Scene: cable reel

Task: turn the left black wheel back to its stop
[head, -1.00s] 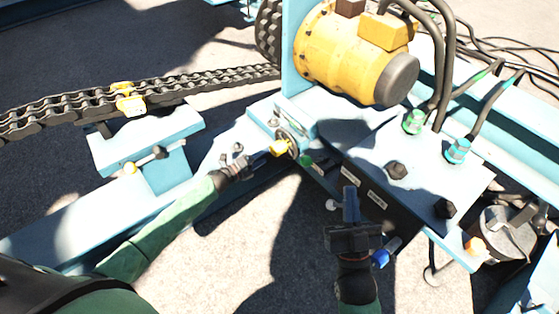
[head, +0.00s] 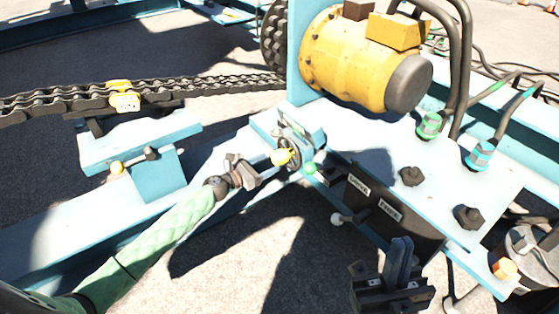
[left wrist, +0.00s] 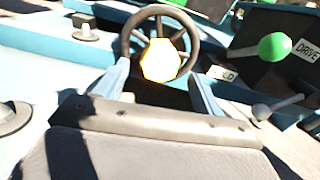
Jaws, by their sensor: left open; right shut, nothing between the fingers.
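The black wheel (head: 294,144) is a small spoked handwheel on the side of the blue frame, with a yellow knob (head: 281,157) on its near side. In the left wrist view the wheel (left wrist: 127,32) is upright ahead, and its yellow knob (left wrist: 161,61) shows between my two fingers. My left gripper (head: 275,167) is open, with its fingertips close to the knob. I cannot tell whether they touch it. The lower part of the wheel is hidden in the left wrist view. My right gripper (head: 402,243) is shut and empty, near the bottom edge, right of the wheel.
A lever with a green knob (head: 309,168) sits just right of the wheel, and a lever with a pale knob (head: 337,218) lies below it. A dark labelled box (head: 385,222) stands behind them. A yellow motor (head: 345,55) is above; a chain (head: 190,89) runs left.

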